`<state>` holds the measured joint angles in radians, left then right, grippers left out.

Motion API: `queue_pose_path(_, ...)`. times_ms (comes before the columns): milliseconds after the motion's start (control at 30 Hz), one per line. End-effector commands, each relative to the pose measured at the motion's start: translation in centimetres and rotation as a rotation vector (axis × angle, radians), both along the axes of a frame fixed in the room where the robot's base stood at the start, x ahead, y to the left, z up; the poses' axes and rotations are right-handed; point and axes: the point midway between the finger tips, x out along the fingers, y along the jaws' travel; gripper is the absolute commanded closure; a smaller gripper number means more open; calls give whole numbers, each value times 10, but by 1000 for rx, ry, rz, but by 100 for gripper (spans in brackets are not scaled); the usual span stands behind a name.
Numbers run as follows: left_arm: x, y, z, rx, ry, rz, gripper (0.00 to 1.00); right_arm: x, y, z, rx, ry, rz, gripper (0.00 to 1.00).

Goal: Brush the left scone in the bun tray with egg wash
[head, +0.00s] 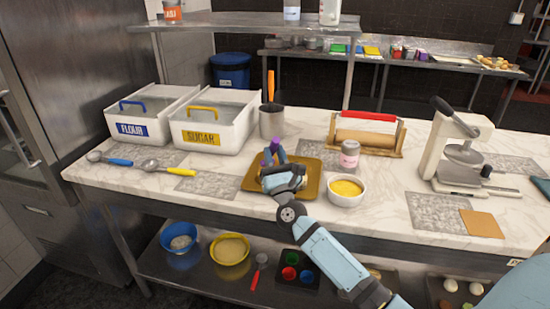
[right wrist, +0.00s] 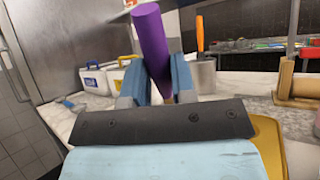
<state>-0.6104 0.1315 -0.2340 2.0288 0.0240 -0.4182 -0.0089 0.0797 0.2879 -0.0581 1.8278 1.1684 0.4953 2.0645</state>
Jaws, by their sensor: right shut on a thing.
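My right gripper (head: 274,160) is over the gold bun tray (head: 312,180) on the marble counter. It is shut on a purple-handled tool (right wrist: 151,40), which looks like the brush. In the right wrist view the handle stands up, slightly tilted, between the blue fingers (right wrist: 165,85). The brush's lower end is hidden by the gripper, so I cannot tell whether it touches anything. My gripper and wrist cover much of the tray, and I cannot make out the scones. A white bowl of yellow egg wash (head: 346,188) stands just right of the tray. My left gripper is not in view.
Behind the tray stand a metal canister (head: 271,122) with an orange-handled tool, and the flour (head: 132,129) and sugar (head: 200,138) bins. A pink-labelled jar (head: 349,156), a rolling pin on a stand (head: 366,137) and a press (head: 455,150) stand to the right.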

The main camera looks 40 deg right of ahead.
Motion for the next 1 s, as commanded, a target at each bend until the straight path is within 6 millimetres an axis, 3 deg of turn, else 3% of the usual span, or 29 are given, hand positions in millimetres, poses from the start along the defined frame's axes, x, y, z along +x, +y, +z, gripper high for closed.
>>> queue_pose_path(400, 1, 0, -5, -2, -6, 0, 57, 11, -4, 0, 1, 0, 0, 100)
queue_pose_path(1000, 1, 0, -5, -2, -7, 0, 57, -5, 2, -1, 1, 2, 0, 100)
